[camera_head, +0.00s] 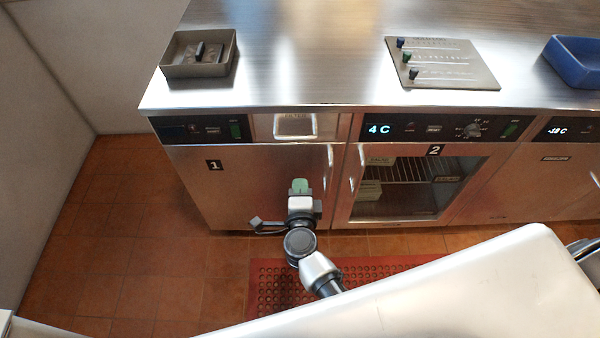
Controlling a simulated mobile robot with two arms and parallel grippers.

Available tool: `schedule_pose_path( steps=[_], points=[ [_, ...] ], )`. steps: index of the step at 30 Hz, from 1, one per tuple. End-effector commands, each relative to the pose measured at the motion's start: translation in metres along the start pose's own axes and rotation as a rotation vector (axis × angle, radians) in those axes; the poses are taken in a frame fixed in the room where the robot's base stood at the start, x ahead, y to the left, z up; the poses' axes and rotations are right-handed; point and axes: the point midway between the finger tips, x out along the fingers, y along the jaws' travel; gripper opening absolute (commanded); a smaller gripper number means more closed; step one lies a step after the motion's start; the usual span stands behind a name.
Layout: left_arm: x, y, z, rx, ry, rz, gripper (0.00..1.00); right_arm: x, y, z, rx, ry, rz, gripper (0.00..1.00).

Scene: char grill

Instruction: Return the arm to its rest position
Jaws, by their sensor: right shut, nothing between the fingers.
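My right gripper (300,186) is in front of the steel door of unit 1 (240,185), near its handle on the right side of that door. Its green fingertips are together and hold nothing. I cannot tell from this view whether the fingertips touch the door. My right arm reaches up to it from the lower middle of the picture, above the floor. My left gripper is not in view.
The steel counter (300,60) holds a grey tray (175,72), a panel with knobs (455,82) and a blue bin (572,70). Unit 2 has a glass door (400,205), shut. A red mat (265,285) lies on the tiled floor (130,240); the floor at left is clear.

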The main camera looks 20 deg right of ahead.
Motion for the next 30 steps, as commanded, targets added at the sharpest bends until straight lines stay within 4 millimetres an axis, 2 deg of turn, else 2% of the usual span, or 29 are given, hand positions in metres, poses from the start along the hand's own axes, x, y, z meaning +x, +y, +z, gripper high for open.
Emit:
schedule_pose_path(
  steps=[3,10,12,14,17,18,21,23,24,27,30],
  points=[
    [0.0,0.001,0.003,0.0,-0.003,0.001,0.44,-0.008,0.0,0.0,0.001,0.0,0.0,0.0],
    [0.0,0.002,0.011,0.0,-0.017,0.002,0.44,-0.01,0.003,0.001,-0.015,-0.006,0.002,0.0],
    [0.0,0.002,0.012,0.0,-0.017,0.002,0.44,-0.012,0.016,0.001,-0.072,-0.031,0.012,0.0],
    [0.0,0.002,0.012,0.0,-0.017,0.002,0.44,-0.015,0.037,0.003,-0.166,-0.077,0.028,0.0],
    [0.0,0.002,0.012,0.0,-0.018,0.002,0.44,-0.031,0.096,0.004,-0.41,-0.211,0.083,0.0],
    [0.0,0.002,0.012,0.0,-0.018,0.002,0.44,-0.041,0.124,0.003,-0.519,-0.278,0.114,0.0],
    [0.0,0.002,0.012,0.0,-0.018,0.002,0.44,-0.072,0.194,-0.009,-0.773,-0.456,0.204,0.0],
    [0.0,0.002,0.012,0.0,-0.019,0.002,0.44,-0.094,0.232,-0.021,-0.907,-0.561,0.263,0.0],
    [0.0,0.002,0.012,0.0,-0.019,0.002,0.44,-0.11,0.257,-0.032,-0.991,-0.63,0.304,0.0],
    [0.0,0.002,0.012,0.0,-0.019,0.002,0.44,-0.153,0.312,-0.064,-1.185,-0.806,0.414,0.0],
    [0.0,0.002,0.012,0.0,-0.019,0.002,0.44,-0.199,0.356,-0.103,-1.352,-0.978,0.526,0.0]
  ],
)
